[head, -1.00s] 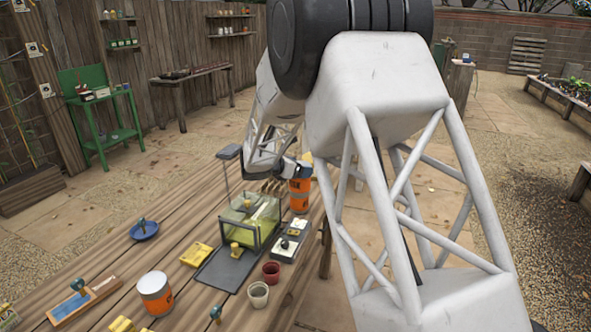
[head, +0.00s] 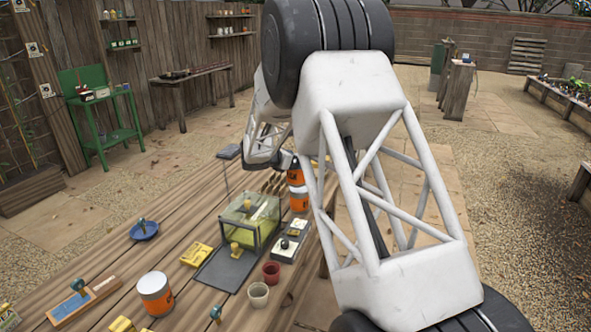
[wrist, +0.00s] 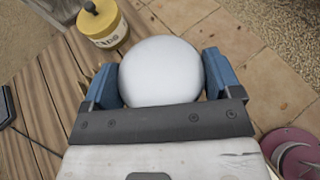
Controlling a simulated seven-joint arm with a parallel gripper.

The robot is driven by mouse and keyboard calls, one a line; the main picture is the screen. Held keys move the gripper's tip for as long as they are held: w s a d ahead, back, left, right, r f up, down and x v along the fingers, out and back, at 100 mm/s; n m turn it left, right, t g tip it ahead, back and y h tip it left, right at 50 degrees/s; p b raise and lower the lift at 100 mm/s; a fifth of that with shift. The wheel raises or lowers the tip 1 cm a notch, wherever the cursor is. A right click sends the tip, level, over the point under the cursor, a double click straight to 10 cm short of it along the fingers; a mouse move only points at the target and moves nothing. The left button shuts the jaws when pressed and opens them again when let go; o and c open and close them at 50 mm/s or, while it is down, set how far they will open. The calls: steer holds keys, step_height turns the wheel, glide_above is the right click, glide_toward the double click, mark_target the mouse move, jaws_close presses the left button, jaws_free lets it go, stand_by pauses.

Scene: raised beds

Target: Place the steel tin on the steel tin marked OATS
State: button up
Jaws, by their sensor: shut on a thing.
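My gripper (wrist: 161,84) is shut on a steel tin (wrist: 160,72), whose round pale lid fills the space between the blue fingers in the wrist view. In the head view this held tin (head: 296,178) has an orange band and appears just above a second orange-banded tin (head: 299,203) at the table's far right. Whether the two touch, I cannot tell. My fingers are mostly hidden behind my arm there. Another orange-banded tin with a pale lid (head: 155,293) stands at the front left. I cannot read the tins' labels clearly in the head view.
A yellow lidded pot (wrist: 102,24) with dark lettering stands close by in the wrist view. A glass-sided box (head: 250,220), a grey tray (head: 227,268), a red pot (head: 271,272) and a pale pot (head: 258,294) stand nearer. A blue dish (head: 144,231) lies left.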

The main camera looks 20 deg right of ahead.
steer(key=shift+f, duration=1.7)
steer(key=shift+f, duration=0.15)
steer(key=o, duration=1)
steer(key=shift+c, duration=0.2)
steer(key=v, duration=1.2)
